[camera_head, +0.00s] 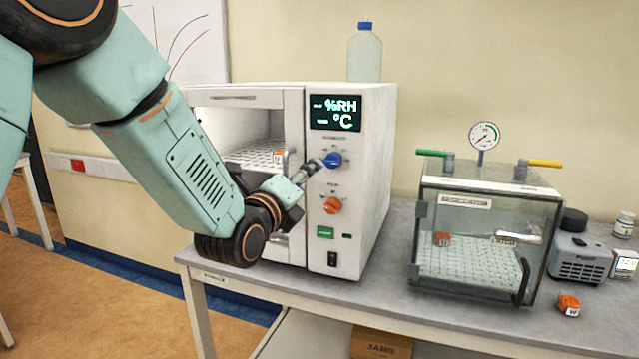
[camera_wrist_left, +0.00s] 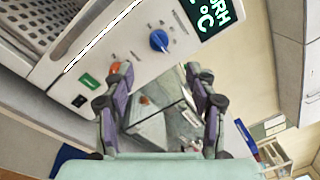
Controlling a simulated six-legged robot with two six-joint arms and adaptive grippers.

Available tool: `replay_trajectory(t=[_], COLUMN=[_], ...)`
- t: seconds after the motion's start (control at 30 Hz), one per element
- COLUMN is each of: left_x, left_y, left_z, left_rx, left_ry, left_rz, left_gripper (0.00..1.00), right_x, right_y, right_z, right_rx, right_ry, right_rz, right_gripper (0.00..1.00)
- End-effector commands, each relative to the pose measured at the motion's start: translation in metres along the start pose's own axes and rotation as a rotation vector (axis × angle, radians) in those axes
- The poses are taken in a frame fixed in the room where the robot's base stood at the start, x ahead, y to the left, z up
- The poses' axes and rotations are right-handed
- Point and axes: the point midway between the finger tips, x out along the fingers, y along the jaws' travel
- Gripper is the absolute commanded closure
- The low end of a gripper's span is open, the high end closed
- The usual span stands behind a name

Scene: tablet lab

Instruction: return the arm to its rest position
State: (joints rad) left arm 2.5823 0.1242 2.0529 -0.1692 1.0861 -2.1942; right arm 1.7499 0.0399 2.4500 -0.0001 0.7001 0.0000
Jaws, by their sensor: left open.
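My left arm reaches in from the upper left in the head view. My left gripper (camera_head: 308,170) is in front of the control panel of the white humidity chamber (camera_head: 376,160), close to the blue knob (camera_head: 332,160). In the left wrist view the two fingers of my left gripper (camera_wrist_left: 157,74) are spread with nothing held between them. The blue knob (camera_wrist_left: 159,41) shows there beyond the fingertips, apart from them. An orange knob (camera_head: 332,205) sits below the blue one. My arm hides part of the chamber's front. My right gripper is not in view.
The chamber stands on a grey bench (camera_head: 395,290). A glass vacuum box (camera_head: 470,235) with a gauge (camera_head: 484,136) stands to the right, beside a pump (camera_head: 577,262). A small orange block (camera_head: 569,305) lies on the bench. A bottle (camera_head: 364,55) stands on the chamber. Floor at left is open.

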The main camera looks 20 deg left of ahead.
Motion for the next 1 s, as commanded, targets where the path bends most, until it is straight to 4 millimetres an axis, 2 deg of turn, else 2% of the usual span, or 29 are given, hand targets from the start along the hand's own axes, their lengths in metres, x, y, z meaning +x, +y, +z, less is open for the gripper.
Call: replay_trajectory(t=[0.17, 0.27, 0.37, 0.57, 0.77, 0.87, 1.0], left_x=[0.0, 0.0, -0.001, -0.015, -0.045, -0.07, -0.118], left_y=[0.0, 0.002, 0.008, 0.035, 0.097, 0.139, 0.2], left_z=[0.0, -0.001, -0.005, -0.024, -0.07, -0.103, -0.151], left_rx=[-0.025, -0.13, -0.316, -0.744, -1.164, -1.365, -1.618], left_ry=[0.001, 0.005, 0.013, 0.018, -0.021, -0.076, -0.209], left_rz=[0.001, 0.008, 0.038, 0.153, 0.363, 0.504, 0.719], left_gripper=[0.43, 0.43, 0.43, 0.43, 0.43, 0.43, 0.43], right_x=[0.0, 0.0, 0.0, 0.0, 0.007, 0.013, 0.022], right_y=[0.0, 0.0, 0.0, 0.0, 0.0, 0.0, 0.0], right_z=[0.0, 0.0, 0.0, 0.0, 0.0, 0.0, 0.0], right_rx=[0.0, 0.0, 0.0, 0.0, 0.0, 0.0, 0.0], right_ry=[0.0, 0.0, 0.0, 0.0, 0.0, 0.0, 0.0], right_rz=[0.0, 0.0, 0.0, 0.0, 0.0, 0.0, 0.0], right_gripper=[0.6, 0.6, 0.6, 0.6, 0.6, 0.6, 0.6])
